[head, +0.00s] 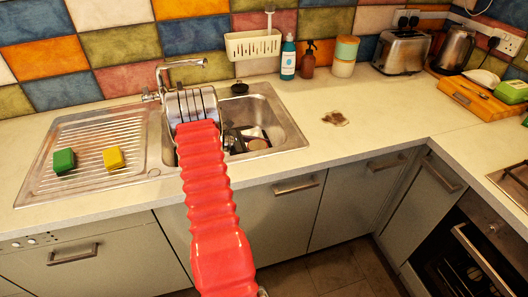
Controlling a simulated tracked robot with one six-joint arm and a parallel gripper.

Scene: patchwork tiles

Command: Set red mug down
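My arm, in a red ribbed sleeve, reaches from the bottom of the head view over the left part of the sink. Its far end meets a pale metal frame with dark bars (191,104) at the sink's back left. I cannot tell whether this frame is part of my gripper or a rack. My gripper's fingers cannot be made out, nor whether they hold anything. No red mug can be made out; the arm may hide it.
The sink (283,122) holds several dark items. A green sponge (64,160) and a yellow sponge (114,158) lie on the drainer (85,140). Bottles, a toaster (402,51) and a kettle (454,49) stand behind.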

